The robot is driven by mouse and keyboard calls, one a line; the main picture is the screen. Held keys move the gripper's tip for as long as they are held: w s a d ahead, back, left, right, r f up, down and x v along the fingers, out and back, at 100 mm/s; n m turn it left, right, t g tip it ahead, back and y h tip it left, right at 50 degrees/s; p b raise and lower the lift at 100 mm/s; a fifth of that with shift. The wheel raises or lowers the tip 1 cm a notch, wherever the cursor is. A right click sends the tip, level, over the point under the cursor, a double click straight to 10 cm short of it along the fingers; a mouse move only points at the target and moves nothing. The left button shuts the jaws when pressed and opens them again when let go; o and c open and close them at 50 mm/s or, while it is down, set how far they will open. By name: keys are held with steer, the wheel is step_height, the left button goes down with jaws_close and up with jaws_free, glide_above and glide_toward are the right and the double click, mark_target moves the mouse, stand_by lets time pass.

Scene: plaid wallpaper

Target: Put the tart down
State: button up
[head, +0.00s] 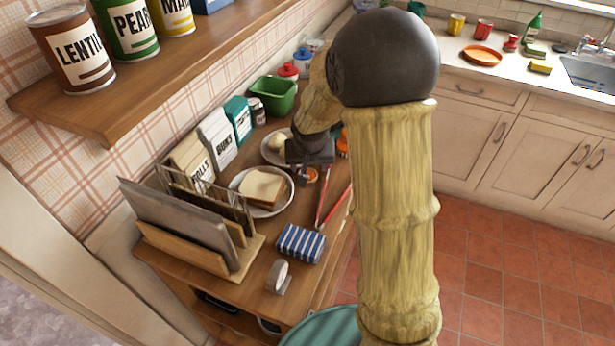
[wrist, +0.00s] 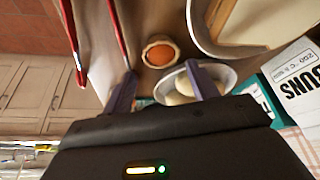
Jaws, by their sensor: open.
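The tart (wrist: 160,53) is small and round, with a pale crust and an orange filling. It rests on the wooden counter top, just beyond my fingertips in the wrist view. In the head view the tart (head: 312,175) shows small below my gripper, right of the bread plate. My gripper (wrist: 161,72) is open, its two dark fingers spread to either side of the tart's line. In the head view my gripper (head: 311,166) hangs over the counter. I see nothing held in it.
A plate (head: 236,187) with bread sits left of the tart. A bowl of pale round items (wrist: 178,92) is close to the right finger. Red-handled tongs (head: 334,205) lie to the right. A striped blue cloth (head: 300,244) and a rack (head: 190,235) stand nearer.

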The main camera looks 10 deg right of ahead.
mark_target(308, 173)
steer(key=x, duration=0.5)
steer(key=shift+s+a+f, duration=0.1)
steer(key=shift+s+a, duration=0.05)
steer(key=shift+a, duration=0.05)
steer(key=shift+s, duration=0.2)
steer(key=shift+w, duration=0.1)
steer(key=c, duration=0.8)
step_height(308, 173, up, 10)
steer(key=shift+p, duration=0.4)
